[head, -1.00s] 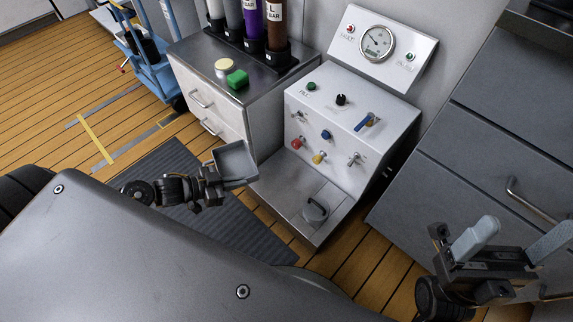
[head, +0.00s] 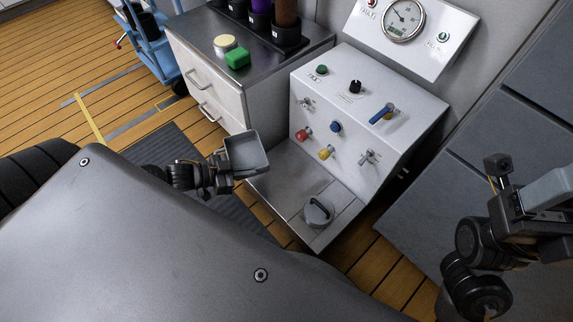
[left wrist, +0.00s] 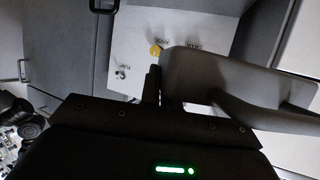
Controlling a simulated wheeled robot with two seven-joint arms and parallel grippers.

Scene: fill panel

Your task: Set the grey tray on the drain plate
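The grey tray (head: 250,150) is a shallow square dish, held tilted in the air in the head view. My left gripper (head: 232,170) is shut on its near edge. The tray also fills the right of the left wrist view (left wrist: 215,75), beside the dark fingers (left wrist: 158,88). The drain plate (head: 283,178) is the bare metal shelf at the foot of the white panel. The tray appears above and left of its left end; the gap between them is unclear. My right gripper (head: 548,205) is at the right edge, with one finger visible near its outer side and the other out of frame.
A round grey handled fitting (head: 318,210) stands on the right part of the plate. The white panel (head: 350,120) with knobs, levers and a gauge rises behind. Grey drawers (head: 470,130) stand right.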

